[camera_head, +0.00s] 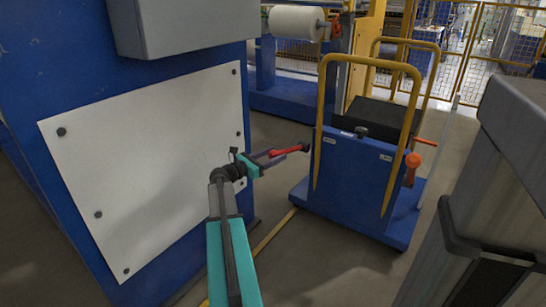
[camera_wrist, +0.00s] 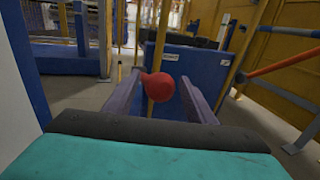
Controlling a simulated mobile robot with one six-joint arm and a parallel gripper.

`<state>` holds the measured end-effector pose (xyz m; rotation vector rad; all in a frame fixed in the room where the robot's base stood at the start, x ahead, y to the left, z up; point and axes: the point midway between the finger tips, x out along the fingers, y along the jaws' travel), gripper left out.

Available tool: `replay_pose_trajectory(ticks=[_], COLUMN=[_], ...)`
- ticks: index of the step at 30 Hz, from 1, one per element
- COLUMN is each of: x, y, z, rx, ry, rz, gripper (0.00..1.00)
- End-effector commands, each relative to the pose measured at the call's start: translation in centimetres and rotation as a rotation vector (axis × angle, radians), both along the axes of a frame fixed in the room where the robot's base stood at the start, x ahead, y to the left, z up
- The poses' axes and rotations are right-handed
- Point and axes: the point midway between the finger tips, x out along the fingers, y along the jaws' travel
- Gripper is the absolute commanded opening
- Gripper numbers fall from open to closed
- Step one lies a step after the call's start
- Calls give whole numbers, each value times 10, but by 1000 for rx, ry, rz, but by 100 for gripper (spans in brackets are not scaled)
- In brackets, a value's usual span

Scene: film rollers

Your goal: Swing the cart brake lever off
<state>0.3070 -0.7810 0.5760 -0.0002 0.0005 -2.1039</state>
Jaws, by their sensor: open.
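The blue cart (camera_head: 345,185) stands right of centre, with a yellow push handle (camera_head: 372,58) and small pale labels on its front panel. A red lever (camera_head: 284,152) shows at its left side, with a dark piece at its right end. In the wrist view, a red ball knob (camera_wrist: 158,86) lies between my gripper's purple fingers, in front of the blue panel (camera_wrist: 185,72). My gripper (camera_head: 283,157) is open, with its fingers on either side of the red part. A gap shows right of the knob; contact on the left is unclear.
An orange-red handle (camera_head: 411,168) is on the cart's right side. A blue machine with a white panel (camera_head: 160,160) stands close left of my arm. A grey ribbed box (camera_head: 500,190) is at right. Dark floor (camera_head: 320,270) is open in front of the cart.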

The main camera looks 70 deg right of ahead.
Motion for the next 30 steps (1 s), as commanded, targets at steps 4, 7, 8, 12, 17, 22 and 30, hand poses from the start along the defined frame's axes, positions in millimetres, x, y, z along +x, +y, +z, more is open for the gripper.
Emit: replay_pose_trajectory(ticks=[4,7,8,12,17,22,30], x=[0,0,0,0,0,2,13], y=[0,0,0,1,1,1,4], z=[0,0,0,0,0,3,14], rx=[0,0,0,0,1,8,36], ry=[0,0,0,0,-1,-1,-7], rz=[0,0,0,-1,-1,1,15], gripper=[37,20,15,0,0,0,0])
